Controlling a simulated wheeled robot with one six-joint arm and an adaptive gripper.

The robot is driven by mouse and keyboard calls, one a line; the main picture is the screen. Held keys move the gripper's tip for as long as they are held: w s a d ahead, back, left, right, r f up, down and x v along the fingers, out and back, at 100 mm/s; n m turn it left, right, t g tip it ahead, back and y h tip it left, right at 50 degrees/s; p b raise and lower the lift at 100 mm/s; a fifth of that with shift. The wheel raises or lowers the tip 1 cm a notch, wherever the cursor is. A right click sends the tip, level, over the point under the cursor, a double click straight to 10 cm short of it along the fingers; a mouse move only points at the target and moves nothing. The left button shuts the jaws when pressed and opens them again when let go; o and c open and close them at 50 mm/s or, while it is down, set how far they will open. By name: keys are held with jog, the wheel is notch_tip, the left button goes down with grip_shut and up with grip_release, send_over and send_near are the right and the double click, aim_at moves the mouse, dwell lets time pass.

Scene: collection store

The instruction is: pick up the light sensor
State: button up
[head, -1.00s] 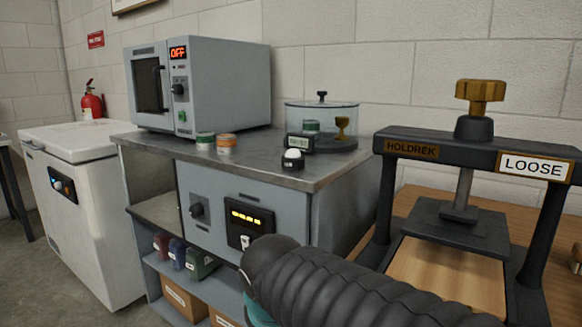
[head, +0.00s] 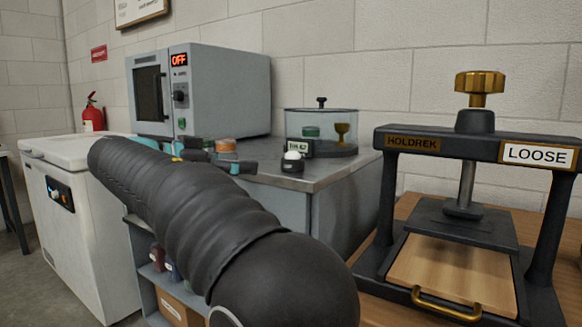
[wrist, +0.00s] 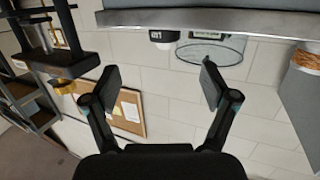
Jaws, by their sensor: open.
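The light sensor (head: 293,162), a white dome on a small dark base, stands on the grey metal counter (head: 322,175) near its front right part. In the wrist view, which is upside down, the light sensor (wrist: 160,37) shows at the top centre, hanging from the counter edge. My gripper (wrist: 160,84) is open and empty, its fingers spread either side of the line to the sensor. In the head view my gripper (head: 228,158) is to the left of the sensor, apart from it, partly hidden by my arm.
A small display box (head: 299,148) and a glass-covered stand (head: 345,124) are just behind the sensor. A grey oven (head: 225,90) stands at the back left. A black press (head: 400,210) is at the right.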

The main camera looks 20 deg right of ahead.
aim_at(283, 162)
jog(key=x, duration=0.8)
jog(key=shift+d, duration=0.1)
jog(key=shift+w+x, duration=0.25)
jog(key=shift+x, duration=1.1)
jog(key=shift+w+x, duration=0.25)
jog(key=shift+x, duration=1.05)
jog(key=shift+r, duration=0.15)
jog(key=c, duration=1.3)
